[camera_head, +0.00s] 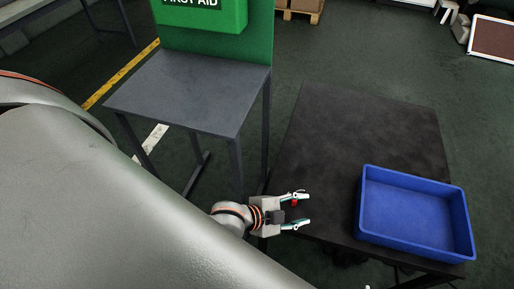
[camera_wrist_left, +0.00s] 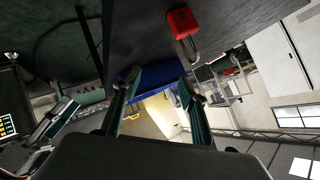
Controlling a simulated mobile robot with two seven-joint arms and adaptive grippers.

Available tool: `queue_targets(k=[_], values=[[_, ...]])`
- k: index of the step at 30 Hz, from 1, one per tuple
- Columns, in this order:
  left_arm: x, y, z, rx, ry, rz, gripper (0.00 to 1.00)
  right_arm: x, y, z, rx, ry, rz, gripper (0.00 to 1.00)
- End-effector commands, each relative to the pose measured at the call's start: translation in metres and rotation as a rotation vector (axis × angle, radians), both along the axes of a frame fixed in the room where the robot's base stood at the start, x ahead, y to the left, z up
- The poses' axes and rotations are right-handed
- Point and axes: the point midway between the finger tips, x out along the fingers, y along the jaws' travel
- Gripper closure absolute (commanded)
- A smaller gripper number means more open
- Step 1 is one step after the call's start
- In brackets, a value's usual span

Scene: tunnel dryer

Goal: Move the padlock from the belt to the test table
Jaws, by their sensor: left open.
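The padlock is a small red body with a grey shackle; in the left wrist view the padlock (camera_wrist_left: 182,22) lies against the dark table surface, above the fingertips in the picture. In the head view the red padlock (camera_head: 295,203) shows between the fingers, partly hidden. My left gripper (camera_head: 304,210) is open at the left edge of the dark table (camera_head: 345,135). In the left wrist view its two fingers (camera_wrist_left: 157,82) stand apart with nothing held between them. I cannot tell whether a finger touches the padlock.
A blue tray (camera_head: 415,248) stands empty on the right of the dark table. A grey table (camera_head: 190,88) with a green first aid panel (camera_head: 225,35) stands to the left, a gap away. The back of the dark table is clear.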

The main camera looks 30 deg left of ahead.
Motion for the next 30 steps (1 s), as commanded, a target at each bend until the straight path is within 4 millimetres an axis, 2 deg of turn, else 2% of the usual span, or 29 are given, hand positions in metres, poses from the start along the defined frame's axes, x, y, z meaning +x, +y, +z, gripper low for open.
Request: queue_targets(k=[1,6,10,15,20,24,30], values=[[-0.016,0.016,-0.015,-0.084,0.067,0.122,0.57,0.000,0.000,0.000,0.000,0.000,0.000,0.60],[-0.056,0.069,-0.047,-0.293,0.196,0.446,0.57,0.000,0.000,0.000,0.001,-0.001,0.000,0.60],[-0.077,0.091,-0.059,-0.374,0.239,0.574,0.57,0.000,0.000,0.001,0.001,-0.001,0.000,0.60],[-0.084,0.099,-0.062,-0.403,0.251,0.616,0.57,0.000,0.000,0.001,0.001,-0.001,0.000,0.60],[-0.083,0.098,-0.062,-0.400,0.250,0.614,0.57,0.000,0.000,0.001,0.001,-0.002,0.000,0.60],[-0.083,0.097,-0.055,-0.403,0.251,0.613,0.57,0.003,0.000,0.011,0.003,-0.009,-0.002,0.60],[-0.084,0.097,-0.058,-0.404,0.254,0.613,0.57,0.001,0.001,0.007,0.006,-0.004,-0.001,0.60]])
